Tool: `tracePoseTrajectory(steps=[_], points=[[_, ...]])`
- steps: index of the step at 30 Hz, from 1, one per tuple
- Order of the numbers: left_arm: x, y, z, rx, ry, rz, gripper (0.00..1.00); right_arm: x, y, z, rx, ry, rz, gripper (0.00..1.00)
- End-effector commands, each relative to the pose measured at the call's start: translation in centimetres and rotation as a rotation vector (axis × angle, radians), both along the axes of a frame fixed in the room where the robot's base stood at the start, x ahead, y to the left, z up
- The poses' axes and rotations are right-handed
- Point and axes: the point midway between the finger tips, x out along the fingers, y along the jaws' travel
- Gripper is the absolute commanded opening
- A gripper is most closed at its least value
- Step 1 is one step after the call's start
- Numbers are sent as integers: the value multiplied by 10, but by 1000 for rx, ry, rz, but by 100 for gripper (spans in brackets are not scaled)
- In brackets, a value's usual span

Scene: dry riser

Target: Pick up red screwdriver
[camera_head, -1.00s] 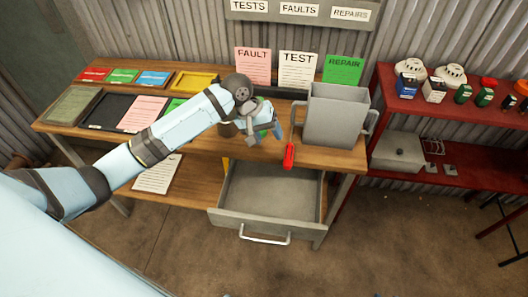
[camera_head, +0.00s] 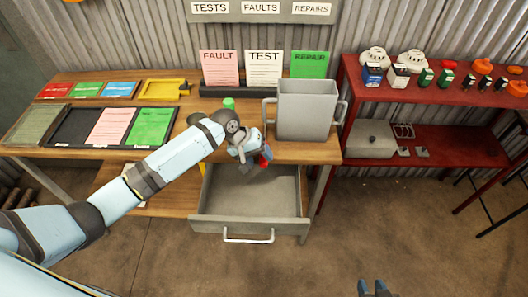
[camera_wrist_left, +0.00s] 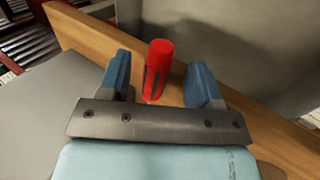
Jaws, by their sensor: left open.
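The red screwdriver (camera_head: 266,153) shows as a small red bit at the front edge of the wooden desk, mostly hidden behind my left gripper (camera_head: 258,158). In the left wrist view, its red handle (camera_wrist_left: 159,62) with dark grooves stands between the two blue fingertips of my left gripper (camera_wrist_left: 159,82). The fingers are open, with a gap on each side of the handle. The rest of the screwdriver is hidden. My right gripper (camera_head: 373,288) shows at the bottom edge, its two blue fingertips apart and empty.
A grey metal bin (camera_head: 306,112) stands on the desk (camera_head: 318,152) just right of the screwdriver. An open, empty-looking drawer (camera_head: 250,222) lies below the left gripper. Trays and cards cover the desk's left. A red shelf (camera_head: 440,95) stands right.

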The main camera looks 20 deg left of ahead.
Motion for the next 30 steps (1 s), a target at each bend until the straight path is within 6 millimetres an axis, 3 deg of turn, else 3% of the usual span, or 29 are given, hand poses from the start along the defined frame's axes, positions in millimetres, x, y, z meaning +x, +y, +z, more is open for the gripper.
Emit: tracePoseTrajectory(steps=[4,11,12,19,30], points=[[3,-7,-13,-1,0,2,58,0,1,0,1,0,1,36],[3,-8,-15,0,-1,2,58,-1,2,0,2,2,3,36],[3,-8,-15,0,-1,2,56,-1,2,0,2,2,3,36],[3,-8,-15,0,0,1,4,-1,3,1,4,0,4,36],[3,-8,-11,0,-2,1,4,-1,2,1,3,0,3,36]])
